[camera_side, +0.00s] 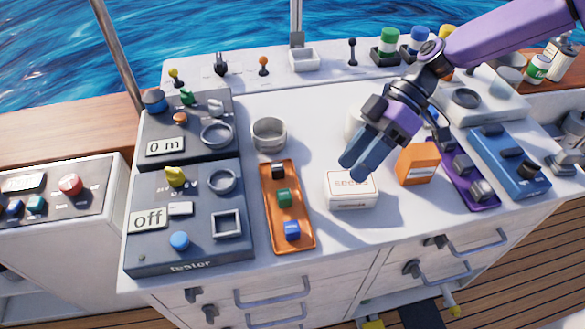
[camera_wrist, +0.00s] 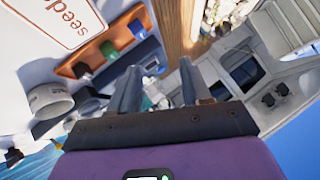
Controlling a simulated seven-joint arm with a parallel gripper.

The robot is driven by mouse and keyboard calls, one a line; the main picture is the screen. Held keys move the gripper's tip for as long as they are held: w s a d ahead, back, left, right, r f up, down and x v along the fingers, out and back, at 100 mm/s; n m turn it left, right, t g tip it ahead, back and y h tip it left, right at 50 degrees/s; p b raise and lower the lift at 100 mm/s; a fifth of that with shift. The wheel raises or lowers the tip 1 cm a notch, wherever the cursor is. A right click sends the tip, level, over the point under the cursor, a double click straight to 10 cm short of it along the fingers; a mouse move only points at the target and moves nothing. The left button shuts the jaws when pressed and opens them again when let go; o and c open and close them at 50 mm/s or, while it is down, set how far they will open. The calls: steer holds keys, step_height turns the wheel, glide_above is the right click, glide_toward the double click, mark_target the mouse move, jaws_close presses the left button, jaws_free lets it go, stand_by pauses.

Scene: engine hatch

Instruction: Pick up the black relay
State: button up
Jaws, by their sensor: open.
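The black relay (camera_side: 278,171) sits at the far end of an orange tray (camera_side: 267,202) on the white worktop. A green relay (camera_side: 284,197) and a blue relay (camera_side: 292,230) stand in the same tray, nearer the front edge. My gripper (camera_side: 357,168) is open and empty, in the air above or near the white seeds box (camera_side: 350,189), to the right of the tray. In the wrist view the black relay (camera_wrist: 82,70), green relay (camera_wrist: 109,51) and blue relay (camera_wrist: 137,27) show to the left of my open fingers (camera_wrist: 160,66).
A grey round cup (camera_side: 268,134) stands beyond the tray. The dark tester panel (camera_side: 189,218) lies left of the tray. An orange box (camera_side: 417,164) stands right of the seeds box. Purple (camera_side: 462,171) and blue (camera_side: 509,163) units lie farther right.

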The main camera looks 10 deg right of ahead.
steer(key=w+a+f+t+y, duration=0.1)
steer(key=w+a+f+y, duration=0.15)
steer(key=w, duration=0.35)
steer(key=w+a+f+t+y, duration=0.1)
steer(key=w+a+t, duration=0.15)
steer(key=w, duration=0.45)
glide_toward(282, 164)
steer(key=x, duration=0.4)
steer(key=shift+w+a+f, duration=0.1)
steer(key=shift+a+f, duration=0.1)
steer(key=shift+a, duration=0.1)
steer(key=shift+x, duration=2.45)
jaws_close()
